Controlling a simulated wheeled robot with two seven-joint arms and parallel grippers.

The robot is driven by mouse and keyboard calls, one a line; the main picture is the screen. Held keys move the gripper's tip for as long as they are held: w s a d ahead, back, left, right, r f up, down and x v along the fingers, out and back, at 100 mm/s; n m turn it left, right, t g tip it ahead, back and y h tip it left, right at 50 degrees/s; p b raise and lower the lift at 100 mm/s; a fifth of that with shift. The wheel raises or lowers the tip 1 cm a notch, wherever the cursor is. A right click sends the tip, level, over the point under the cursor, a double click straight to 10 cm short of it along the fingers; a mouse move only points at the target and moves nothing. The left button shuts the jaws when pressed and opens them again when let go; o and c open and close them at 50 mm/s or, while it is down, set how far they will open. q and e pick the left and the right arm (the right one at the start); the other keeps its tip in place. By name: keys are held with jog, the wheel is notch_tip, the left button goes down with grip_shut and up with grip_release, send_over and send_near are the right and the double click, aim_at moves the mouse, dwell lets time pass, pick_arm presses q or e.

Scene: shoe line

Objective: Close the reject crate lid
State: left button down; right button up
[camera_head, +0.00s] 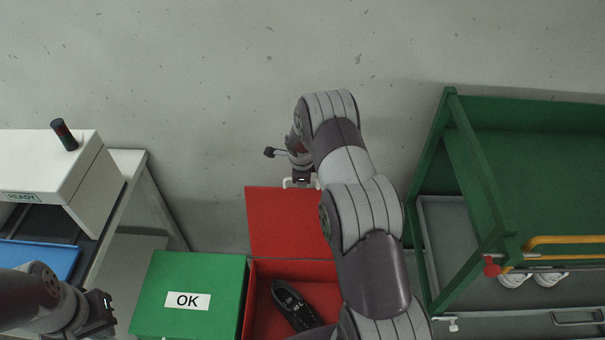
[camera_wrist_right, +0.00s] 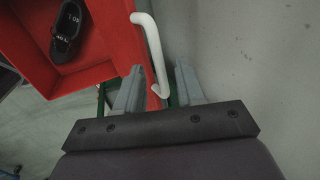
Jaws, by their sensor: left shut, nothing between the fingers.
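The red reject crate (camera_head: 262,306) stands open in the head view, with a black shoe (camera_head: 295,305) inside. Its red lid (camera_head: 285,222) is swung back, away from me. A white handle (camera_wrist_right: 150,45) sits at the lid's far edge. My right gripper (camera_wrist_right: 158,75) is at that handle, fingers apart on either side of the handle's near end, with gaps showing. In the head view my right arm hides part of the crate and lid. My left gripper (camera_head: 107,312) is shut and empty at the lower left, left of the green box.
A closed green box (camera_head: 210,272) marked OK stands directly left of the crate. A white machine (camera_head: 50,165) on a table with a blue panel (camera_head: 40,258) is at left. A green rack (camera_head: 480,180) with yellow bars and white shoes (camera_head: 530,279) is at right.

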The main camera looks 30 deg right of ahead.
jog(key=shift+s+a, duration=0.1)
jog(key=shift+a, duration=0.05)
jog(key=shift+c, duration=1)
jog(key=shift+r, duration=0.1)
jog(key=c, duration=0.5)
grip_shut()
jog(key=shift+f, duration=0.2)
